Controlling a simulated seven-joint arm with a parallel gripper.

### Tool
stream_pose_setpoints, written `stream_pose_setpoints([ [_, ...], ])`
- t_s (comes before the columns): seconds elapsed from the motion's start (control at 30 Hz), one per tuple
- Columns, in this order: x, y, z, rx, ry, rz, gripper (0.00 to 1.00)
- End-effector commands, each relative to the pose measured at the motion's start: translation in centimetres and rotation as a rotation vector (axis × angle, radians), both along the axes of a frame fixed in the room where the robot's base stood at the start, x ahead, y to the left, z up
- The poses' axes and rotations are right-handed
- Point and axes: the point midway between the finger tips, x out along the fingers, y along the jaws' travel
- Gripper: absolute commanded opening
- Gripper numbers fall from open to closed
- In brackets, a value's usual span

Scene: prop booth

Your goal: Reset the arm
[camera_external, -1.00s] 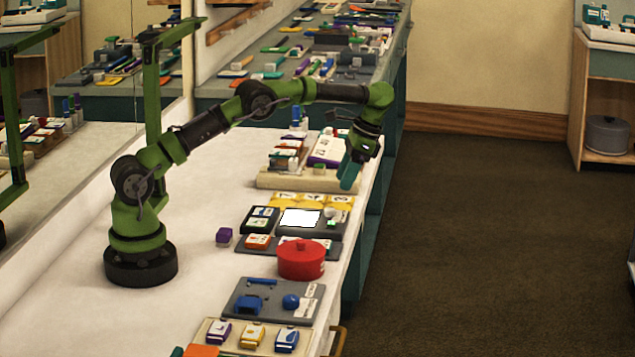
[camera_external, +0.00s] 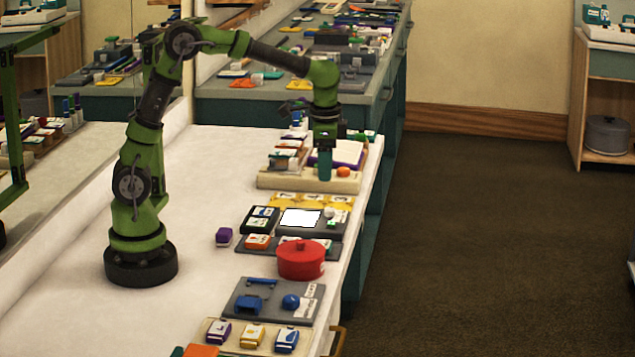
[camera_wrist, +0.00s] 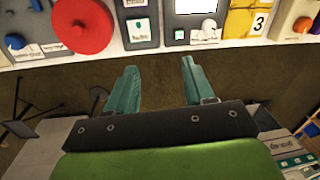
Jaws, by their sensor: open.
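My gripper (camera_external: 325,172) points down over the far part of the white counter (camera_external: 190,250), above the beige tray (camera_external: 275,180). In the wrist view my gripper (camera_wrist: 160,88) shows two teal fingers spread apart with nothing between them. The gap between them looks onto the brown floor beyond the counter edge. The arm is bent up at the elbow, with the forearm reaching right.
A red lidded pot (camera_external: 301,260) stands near the counter's right edge. A grey panel with a white screen (camera_external: 300,218) and yellow numbered cards (camera_external: 312,200) lie behind it. A purple block (camera_external: 223,237) sits alone. The counter around my base is mostly bare.

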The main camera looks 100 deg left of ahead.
Motion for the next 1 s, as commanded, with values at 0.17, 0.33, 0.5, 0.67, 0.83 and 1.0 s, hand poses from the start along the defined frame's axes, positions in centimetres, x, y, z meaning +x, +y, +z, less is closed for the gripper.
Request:
stream_pose_setpoints([
  [0.17, -3.5, -5.7, 3.2, 0.076, -0.144, -0.138, 0.53],
  [0.33, -7.5, -10.2, 4.6, 0.139, -0.282, -0.271, 0.53],
  [0.5, -11.4, -13.6, 5.0, 0.190, -0.411, -0.396, 0.53],
  [0.67, -13.6, -15.4, 5.6, 0.216, -0.494, -0.468, 0.53],
  [0.83, -14.0, -16.2, 7.0, 0.224, -0.559, -0.497, 0.53],
  [1.0, -14.0, -16.4, 7.0, 0.222, -0.561, -0.503, 0.53],
])
